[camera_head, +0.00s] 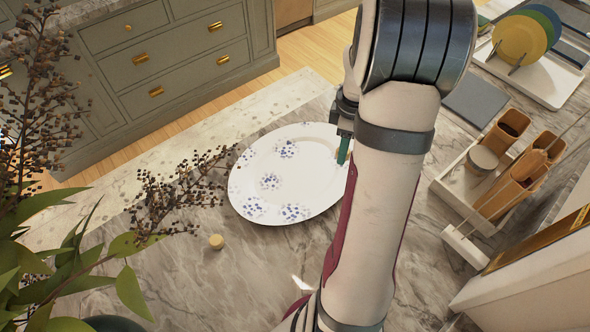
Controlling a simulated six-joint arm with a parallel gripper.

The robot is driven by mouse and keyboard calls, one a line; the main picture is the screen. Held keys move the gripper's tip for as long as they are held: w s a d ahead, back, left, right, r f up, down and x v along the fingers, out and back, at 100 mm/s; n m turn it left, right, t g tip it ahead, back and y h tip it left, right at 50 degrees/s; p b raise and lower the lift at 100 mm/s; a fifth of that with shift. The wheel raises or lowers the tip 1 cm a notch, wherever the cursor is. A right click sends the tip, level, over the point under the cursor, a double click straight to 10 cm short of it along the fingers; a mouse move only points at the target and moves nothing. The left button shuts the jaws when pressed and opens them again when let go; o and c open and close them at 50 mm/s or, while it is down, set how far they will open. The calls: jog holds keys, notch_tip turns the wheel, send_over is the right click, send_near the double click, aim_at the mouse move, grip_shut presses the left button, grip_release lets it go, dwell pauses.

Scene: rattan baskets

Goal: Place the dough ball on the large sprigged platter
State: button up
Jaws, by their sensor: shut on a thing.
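The large sprigged platter (300,177) lies flat on the marble counter in the middle of the view. It is white and oval with blue floral sprigs. My gripper (346,152) is over the platter's right part, pointing down; one teal finger shows and the other is hidden behind my arm. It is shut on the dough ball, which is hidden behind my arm. I cannot tell whether the ball touches the platter.
A dark-berried plant (165,195) reaches in from the left close to the platter. At right are a white tray (455,190) with wooden holders and a rack of coloured plates (518,40). A grey slab (482,103) lies between them. The counter below the platter is mostly clear.

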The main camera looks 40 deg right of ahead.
send_over(303, 166)
notch_tip(303, 166, down, 7)
jog(key=shift+s+f, duration=0.1)
jog(key=shift+f, duration=1.9)
jog(key=o, duration=0.8)
jog(key=shift+f, duration=0.15)
